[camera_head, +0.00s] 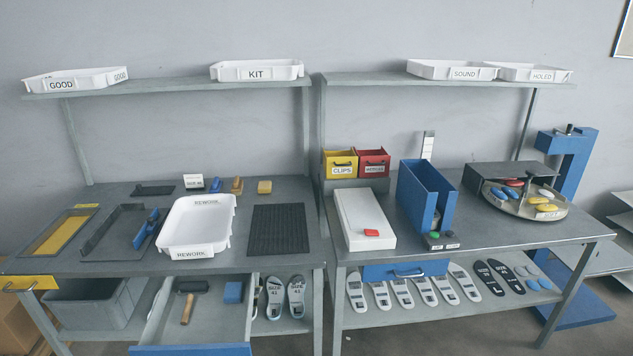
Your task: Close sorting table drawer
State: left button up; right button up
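A drawer (200,328) under the left table (255,262) is pulled far out toward me, its blue front (190,350) at the bottom edge of the picture and partly cut off. Inside it lie a tool with a dark head and wooden handle (188,308) and a blue block (234,292). Under the right table (480,240), another drawer with a blue front (380,272) and a handle appears shut. No label shows which table is the sorting table. Neither of my grippers is in view.
A grey bin (95,305) stands left of the open drawer, and insoles (275,300) lie on the shelf to its right. A white REWORK tray (198,228) and a black ribbed mat (278,230) are on the left tabletop. A yellow handled front (30,283) is at the left corner.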

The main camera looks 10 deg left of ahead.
aim_at(214, 327)
jog(key=u, duration=1.2)
